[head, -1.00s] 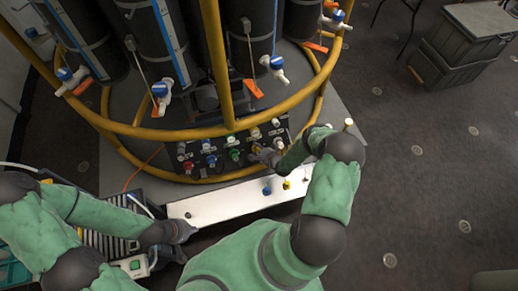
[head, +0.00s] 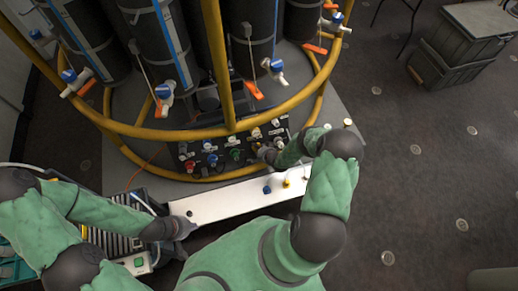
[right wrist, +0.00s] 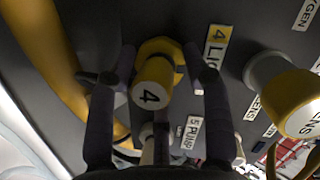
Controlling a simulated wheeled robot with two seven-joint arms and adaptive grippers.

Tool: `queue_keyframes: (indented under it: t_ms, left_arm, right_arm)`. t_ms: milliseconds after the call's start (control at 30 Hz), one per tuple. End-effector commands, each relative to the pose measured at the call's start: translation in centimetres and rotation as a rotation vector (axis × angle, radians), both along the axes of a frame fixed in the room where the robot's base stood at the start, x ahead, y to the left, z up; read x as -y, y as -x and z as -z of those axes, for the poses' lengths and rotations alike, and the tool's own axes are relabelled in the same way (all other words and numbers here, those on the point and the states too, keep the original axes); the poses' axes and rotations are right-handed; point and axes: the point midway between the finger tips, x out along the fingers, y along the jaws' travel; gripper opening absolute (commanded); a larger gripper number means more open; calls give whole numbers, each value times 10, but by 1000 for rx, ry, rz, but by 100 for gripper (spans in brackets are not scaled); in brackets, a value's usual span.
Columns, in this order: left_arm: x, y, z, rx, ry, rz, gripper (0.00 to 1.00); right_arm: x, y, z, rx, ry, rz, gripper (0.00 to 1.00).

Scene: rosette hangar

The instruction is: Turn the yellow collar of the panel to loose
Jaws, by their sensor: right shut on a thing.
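The panel (head: 177,165) is a dark board with rows of coloured connectors, low on the round frame. In the right wrist view the yellow collar (right wrist: 162,49) sits around a connector whose yellow cap (right wrist: 150,96) has a white face marked 4. My right gripper (right wrist: 159,58) has one finger on each side of the collar and is shut on it. In the head view my right gripper (head: 263,152) is at the panel's right part and partly hides the collar. My left gripper (head: 184,229) is at the left end of the white ledge; its fingers are too small to judge.
A white ledge (head: 225,202) with small coloured knobs lies in front of the panel. A yellow rail (head: 180,132) curves above the panel. A larger yellow-and-white connector (right wrist: 290,95) stands right of the gripper. Grey crates (head: 455,60) stand on open floor at the right.

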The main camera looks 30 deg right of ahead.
Motion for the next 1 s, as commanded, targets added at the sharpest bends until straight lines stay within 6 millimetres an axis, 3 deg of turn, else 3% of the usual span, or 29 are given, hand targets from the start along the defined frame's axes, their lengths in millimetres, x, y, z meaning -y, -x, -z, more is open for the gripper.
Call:
queue_keyframes:
  t_ms: [200, 233, 300, 733, 1000]
  left_arm:
    - [0, 0, 0, 0, 0, 0, 0]
    - [0, 0, 0, 0, 0, 0, 0]
    - [0, 0, 0, 0, 0, 0, 0]
    - [0, 0, 0, 0, 0, 0, 0]
    - [0, 0, 0, 0, 0, 0, 0]
  right_arm:
    - [-7, -1, 0, 1, -3, -14, 17]
    - [-7, -1, 0, 1, -3, -14, 58]
    - [-7, 0, 0, 1, -3, -13, 72]
    - [-2, 3, -3, -1, -2, -4, 72]
    - [-1, 25, -20, -1, -3, -3, 72]
